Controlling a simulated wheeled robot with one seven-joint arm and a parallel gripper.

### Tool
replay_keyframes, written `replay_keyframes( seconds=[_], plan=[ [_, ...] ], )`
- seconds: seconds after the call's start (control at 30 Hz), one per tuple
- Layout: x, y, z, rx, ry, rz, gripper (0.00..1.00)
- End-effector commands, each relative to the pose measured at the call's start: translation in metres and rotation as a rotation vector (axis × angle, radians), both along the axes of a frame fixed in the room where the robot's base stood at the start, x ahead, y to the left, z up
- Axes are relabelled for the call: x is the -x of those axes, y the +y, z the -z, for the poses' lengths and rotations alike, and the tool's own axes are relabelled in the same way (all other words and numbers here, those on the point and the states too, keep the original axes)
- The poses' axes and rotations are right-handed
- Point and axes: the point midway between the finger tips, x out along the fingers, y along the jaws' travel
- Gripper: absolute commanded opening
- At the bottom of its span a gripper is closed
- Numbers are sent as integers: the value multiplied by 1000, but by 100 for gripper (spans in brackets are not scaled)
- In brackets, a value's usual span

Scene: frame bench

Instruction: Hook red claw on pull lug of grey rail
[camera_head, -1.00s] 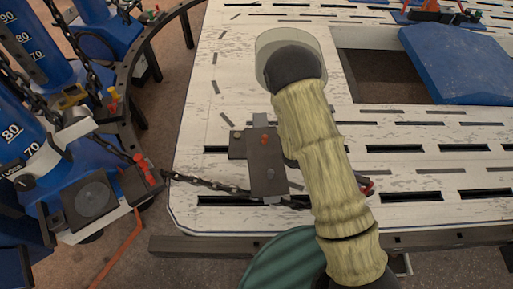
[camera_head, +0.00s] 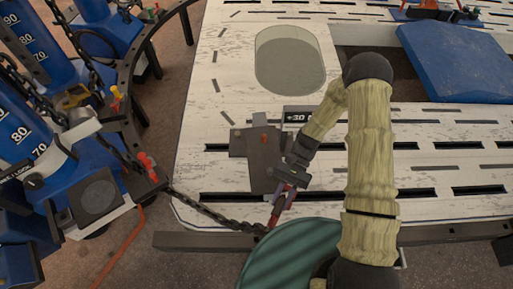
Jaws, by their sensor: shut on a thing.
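The red claw (camera_head: 276,211) is in my gripper (camera_head: 287,187), at the front edge of the white bench. A dark chain (camera_head: 212,213) runs from the blue tower at left to the claw and sags slightly. The dark grey rail piece (camera_head: 262,165) stands on the bench just left of and behind my gripper, with a small red mark on top. My gripper is shut on the claw, close to the rail's lower right side. I cannot make out the pull lug, and the picture does not show the claw hooked on anything.
A small "+30" display (camera_head: 297,115) is behind the rail. The slotted white bench (camera_head: 440,190) has an oval opening (camera_head: 290,62) and a blue panel (camera_head: 455,62) at the back right. Blue towers (camera_head: 32,130) with chains and a curved dark track (camera_head: 131,105) fill the left.

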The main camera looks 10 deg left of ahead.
Motion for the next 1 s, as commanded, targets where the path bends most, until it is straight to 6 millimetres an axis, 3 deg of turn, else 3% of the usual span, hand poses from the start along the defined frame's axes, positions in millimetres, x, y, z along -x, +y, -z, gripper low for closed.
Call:
replay_keyframes(
  seconds=[0.2, 0.4, 0.6, 1.0],
  plan=[
    [-38, 58, -29, -3, 0, 383, 0],
    [-84, 94, -56, -2, -1, 680, 0],
    [-107, 106, -67, -2, 1, 807, 0],
    [-109, 106, -68, -2, 1, 812, 0]
  ],
)
